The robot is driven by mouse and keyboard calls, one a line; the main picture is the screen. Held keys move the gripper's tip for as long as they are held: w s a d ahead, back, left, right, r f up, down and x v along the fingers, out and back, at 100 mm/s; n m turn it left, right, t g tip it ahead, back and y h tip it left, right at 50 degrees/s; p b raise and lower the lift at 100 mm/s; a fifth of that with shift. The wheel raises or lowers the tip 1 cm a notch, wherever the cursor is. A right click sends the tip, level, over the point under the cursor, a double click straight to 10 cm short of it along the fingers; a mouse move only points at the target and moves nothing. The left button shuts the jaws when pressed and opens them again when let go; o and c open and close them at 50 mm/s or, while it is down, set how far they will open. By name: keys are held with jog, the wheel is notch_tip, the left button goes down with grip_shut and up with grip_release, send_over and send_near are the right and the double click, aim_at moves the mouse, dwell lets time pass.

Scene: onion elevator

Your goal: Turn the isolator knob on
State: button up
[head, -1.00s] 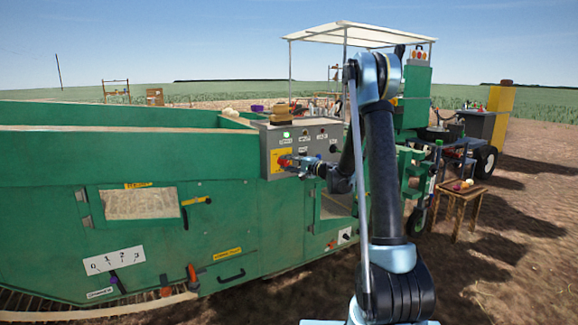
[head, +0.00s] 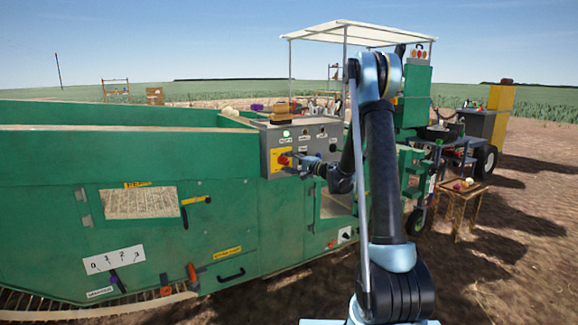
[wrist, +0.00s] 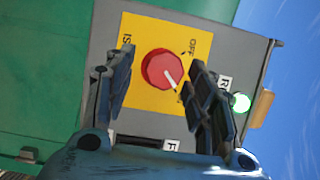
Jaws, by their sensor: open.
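The isolator knob is a round red knob (wrist: 162,69) with a white pointer line, on a yellow plate (wrist: 145,95) lettered "OFF". In the wrist view its pointer line slants toward the lower right, below the "OFF" lettering. The red knob also shows in the head view (head: 284,160), on the grey control box. My gripper (wrist: 158,75) is open, with one finger on each side of the knob in the picture. I see gaps between the fingers and the knob; how far the tips are from the plate I cannot tell. In the head view my gripper (head: 297,162) is at the box front.
The grey control box (head: 312,142) sits on the green machine (head: 60,200). A green lit lamp (wrist: 240,102) is close beside the right finger. A wooden stool (head: 458,196) stands on bare soil at the right.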

jog(key=v, duration=1.1)
jog(key=shift+d, duration=0.3)
jog(key=shift+s+f, duration=0.15)
jog(key=shift+s, duration=0.05)
jog(key=s+d+f+n+g+h, duration=0.2)
jog(key=s+n+g+h, duration=0.35)
jog(key=s, duration=1.75)
jog(key=s+d+f+h, duration=0.3)
jog(key=s+d, duration=0.2)
jog(key=s, duration=0.3)
jog(key=s+d+f+n+g+h, duration=0.1)
jog(key=s+d+f+h, duration=0.2)
jog(key=s+d, duration=0.2)
jog(key=s+d+f+g+h, duration=0.1)
jog(key=s+d+f+h, duration=0.2)
jog(key=s, duration=0.7)
jog(key=shift+s+d+f, duration=0.35)
jog(key=shift+d+f, duration=0.05)
jog(key=shift+d, duration=0.5)
